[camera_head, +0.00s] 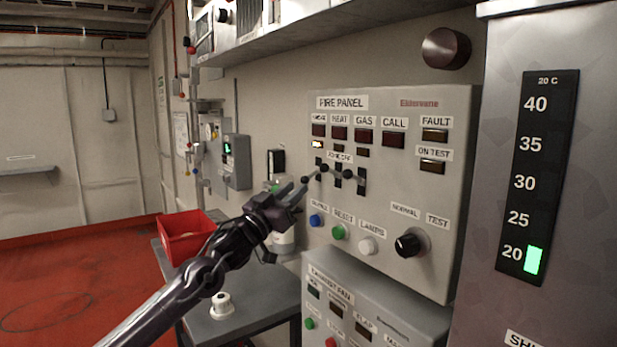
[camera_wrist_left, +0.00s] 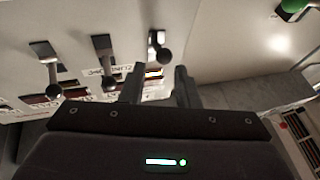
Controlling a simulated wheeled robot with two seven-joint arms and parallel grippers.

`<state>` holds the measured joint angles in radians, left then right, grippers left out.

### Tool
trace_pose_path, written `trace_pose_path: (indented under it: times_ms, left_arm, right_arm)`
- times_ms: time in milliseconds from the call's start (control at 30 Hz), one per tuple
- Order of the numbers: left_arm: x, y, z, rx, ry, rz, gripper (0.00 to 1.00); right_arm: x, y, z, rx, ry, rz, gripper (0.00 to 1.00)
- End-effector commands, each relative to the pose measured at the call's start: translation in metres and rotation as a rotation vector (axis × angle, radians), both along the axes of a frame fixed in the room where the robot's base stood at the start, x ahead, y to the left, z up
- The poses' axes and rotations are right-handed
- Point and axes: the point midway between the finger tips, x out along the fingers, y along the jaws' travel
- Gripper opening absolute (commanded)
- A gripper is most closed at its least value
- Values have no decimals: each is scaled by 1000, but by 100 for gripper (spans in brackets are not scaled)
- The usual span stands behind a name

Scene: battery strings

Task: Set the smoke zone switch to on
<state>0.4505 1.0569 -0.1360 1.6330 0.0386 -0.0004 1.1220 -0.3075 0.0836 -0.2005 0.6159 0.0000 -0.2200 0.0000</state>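The fire panel (camera_head: 385,270) is on the wall. Its smoke zone switch (camera_head: 306,180) is the leftmost of three black levers, and its knob sits lower than the other two, tilted down. The heat lever (camera_head: 324,168) and gas lever (camera_head: 348,174) tilt up. My left gripper (camera_head: 294,190) is open and empty, just left of the smoke knob. In the left wrist view, which is upside down, the smoke lever (camera_wrist_left: 161,50) stands just beyond the gap between the fingers (camera_wrist_left: 158,85), seemingly not gripped. My right gripper is not in view.
A small amber lamp (camera_head: 317,144) is lit under the smoke label. Blue (camera_head: 316,220), green and white buttons and a black knob (camera_head: 409,243) lie lower on the panel. A table (camera_head: 250,312) with a red bin (camera_head: 185,238) stands at left.

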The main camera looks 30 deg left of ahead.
Motion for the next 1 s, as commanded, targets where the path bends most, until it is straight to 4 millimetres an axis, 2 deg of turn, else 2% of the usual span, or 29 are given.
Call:
trace_pose_path:
  times_ms: [33, 167, 400, 767, 867, 1000]
  left_arm:
    - [7, 0, 8, -4, -3, -1, 29]
    - [23, -2, 14, -3, -3, 0, 29]
    - [45, -5, 20, -2, -1, 0, 29]
    - [50, -5, 20, 1, 1, 0, 29]
    - [49, -5, 20, 0, 1, 0, 20]
    - [49, -5, 20, 0, 1, 1, 1]
  right_arm:
    - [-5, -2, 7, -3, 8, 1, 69]
    - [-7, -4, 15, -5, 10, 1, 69]
    - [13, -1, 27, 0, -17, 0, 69]
    - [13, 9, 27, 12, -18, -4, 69]
    - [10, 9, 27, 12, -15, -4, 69]
    - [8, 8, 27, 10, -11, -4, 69]
